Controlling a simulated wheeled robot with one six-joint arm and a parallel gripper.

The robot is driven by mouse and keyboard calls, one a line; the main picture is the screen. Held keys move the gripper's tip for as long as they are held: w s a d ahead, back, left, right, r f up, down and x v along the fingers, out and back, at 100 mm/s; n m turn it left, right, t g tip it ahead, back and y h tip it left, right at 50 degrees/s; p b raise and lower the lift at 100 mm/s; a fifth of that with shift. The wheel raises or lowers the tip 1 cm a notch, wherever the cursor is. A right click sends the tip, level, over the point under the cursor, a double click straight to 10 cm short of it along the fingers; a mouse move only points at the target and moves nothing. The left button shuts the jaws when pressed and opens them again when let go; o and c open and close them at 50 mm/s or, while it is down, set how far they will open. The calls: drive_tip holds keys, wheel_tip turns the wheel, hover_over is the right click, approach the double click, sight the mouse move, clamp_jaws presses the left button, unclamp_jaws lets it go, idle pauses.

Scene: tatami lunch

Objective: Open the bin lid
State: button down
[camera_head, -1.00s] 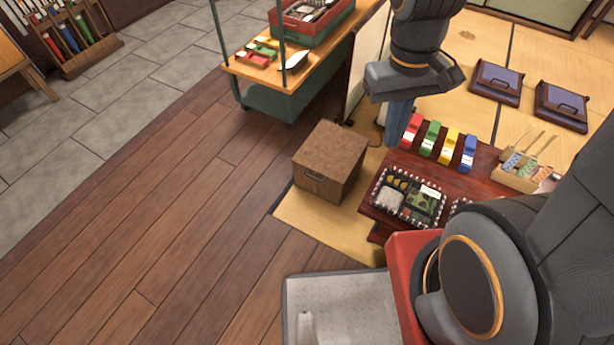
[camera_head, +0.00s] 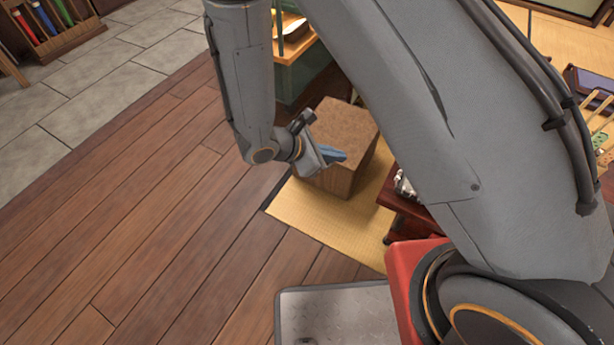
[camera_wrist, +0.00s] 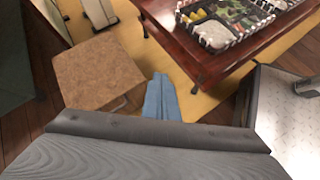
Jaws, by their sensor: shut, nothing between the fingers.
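The bin is a brown box with a flat cork-like lid (camera_head: 346,127), standing on a straw-coloured mat; the lid lies closed on top. The lid also shows in the wrist view (camera_wrist: 97,70), left of my fingers. In the wrist view my gripper (camera_wrist: 161,98) points down beside the bin's front edge. The handle on the bin's front is mostly hidden.
A dark red low table (camera_wrist: 208,55) with a filled lunch box (camera_wrist: 222,28) stands right of the bin. A green cart (camera_head: 302,72) with a wooden top is behind it. The wooden floor (camera_head: 150,220) at left is clear.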

drive_tip(key=w+a+f+n+t+y+b, duration=0.1)
drive_tip(key=w+a+f+n+t+b, duration=0.2)
drive_tip(key=a+f, duration=0.5)
drive_tip(key=w+a+f+n+t+y+b, duration=0.2)
drive_tip(key=a+f+n+t+b, duration=0.3)
drive_tip(key=f, duration=0.7)
drive_tip(key=w+d+f+g+b, duration=0.2)
drive_tip(key=w+d+f+b, duration=0.3)
drive_tip(key=w+d+f, duration=0.1)
drive_tip(key=shift+n, duration=0.4)
drive_tip(key=shift+w+d+r+b, duration=0.1)
drive_tip(key=shift+w+r+b, duration=0.1)
drive_tip(key=shift+r, duration=0.55)
drive_tip(key=shift+w+d+r+b, duration=0.1)
drive_tip(key=shift+w+r+b, duration=0.15)
drive_tip(key=shift+r, duration=0.5)
drive_tip(key=shift+w+d+r+b, duration=0.1)
drive_tip(key=shift+w+r+b, duration=0.1)
drive_tip(key=shift+r, duration=0.55)
drive_tip(key=shift+r+g, duration=0.15)
drive_tip(key=shift+g, duration=0.15)
